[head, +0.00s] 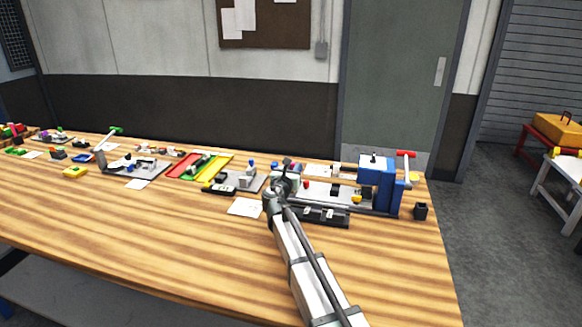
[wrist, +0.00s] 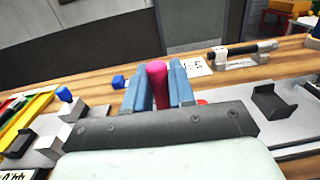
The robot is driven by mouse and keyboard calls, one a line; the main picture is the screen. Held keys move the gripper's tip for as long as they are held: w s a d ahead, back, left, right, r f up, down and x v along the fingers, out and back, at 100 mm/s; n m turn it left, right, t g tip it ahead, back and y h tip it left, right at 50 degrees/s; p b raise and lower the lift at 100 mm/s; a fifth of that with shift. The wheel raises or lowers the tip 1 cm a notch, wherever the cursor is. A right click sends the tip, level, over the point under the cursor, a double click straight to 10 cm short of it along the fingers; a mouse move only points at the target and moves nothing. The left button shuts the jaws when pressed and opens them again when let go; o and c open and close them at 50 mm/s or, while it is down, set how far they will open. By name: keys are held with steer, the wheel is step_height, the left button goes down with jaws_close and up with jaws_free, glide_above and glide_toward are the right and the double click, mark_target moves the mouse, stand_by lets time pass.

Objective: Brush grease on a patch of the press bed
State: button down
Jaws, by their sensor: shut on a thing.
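My gripper (wrist: 160,84) is shut on a magenta, round-ended thing (wrist: 157,72) that stands up between its blue fingers. Its lower part is hidden by the gripper, so I cannot tell whether bristles are on it. In the head view my gripper (head: 287,178) is over the back half of the bench, just left of the press. The press (head: 378,184) is blue with a red handle, at the bench's right end. Its grey bed (head: 330,192) runs left from it, partly hidden by my arm. No grease patch can be made out.
A black-handled tool (wrist: 240,51) lies on a white rest behind the bed. Red, green and yellow trays (head: 216,166) and white cards (head: 246,207) lie to the left. The bench front is clear.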

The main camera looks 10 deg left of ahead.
steer(key=a+r, duration=0.4)
steer(key=r, duration=0.4)
stand_by(0.6)
steer(key=shift+w+d, duration=0.1)
steer(key=shift+w, duration=0.05)
stand_by(0.5)
